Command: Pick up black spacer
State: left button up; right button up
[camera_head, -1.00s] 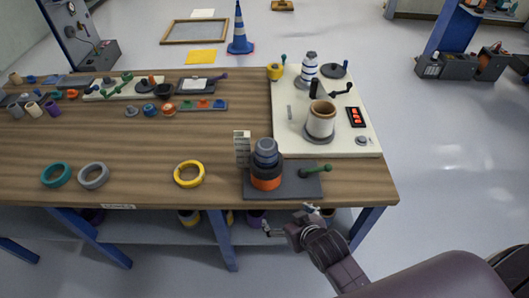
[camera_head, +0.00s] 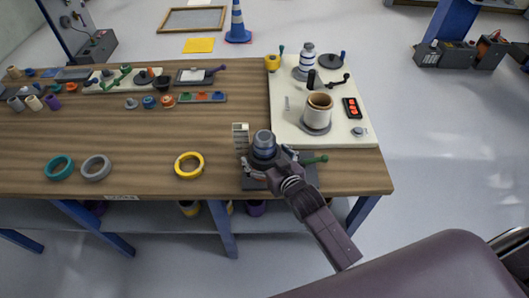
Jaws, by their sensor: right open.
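A stack of rings (camera_head: 263,139) stands on a dark plate (camera_head: 308,180) near the table's front edge. Its upper parts are dark grey and blue-grey. Its orange lower part is mostly hidden by my right gripper (camera_head: 269,158). That gripper is open and reaches the stack from the lower right, with its fingers beside the stack's middle. Whether they touch it I cannot tell. I cannot single out one black spacer for sure in the stack. My left gripper is not in view.
Behind is a white machine base (camera_head: 287,128) with a beige roller (camera_head: 319,106). A yellow ring (camera_head: 189,166), grey ring (camera_head: 96,168) and teal ring (camera_head: 59,168) lie left. The table's middle is clear.

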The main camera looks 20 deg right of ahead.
jog(key=shift+w+a+f, duration=0.1)
jog(key=shift+w+f, duration=0.05)
jog(key=shift+w, duration=0.25)
jog(key=shift+s, duration=0.1)
jog(key=c, duration=1.2)
jog(key=shift+c, duration=0.7)
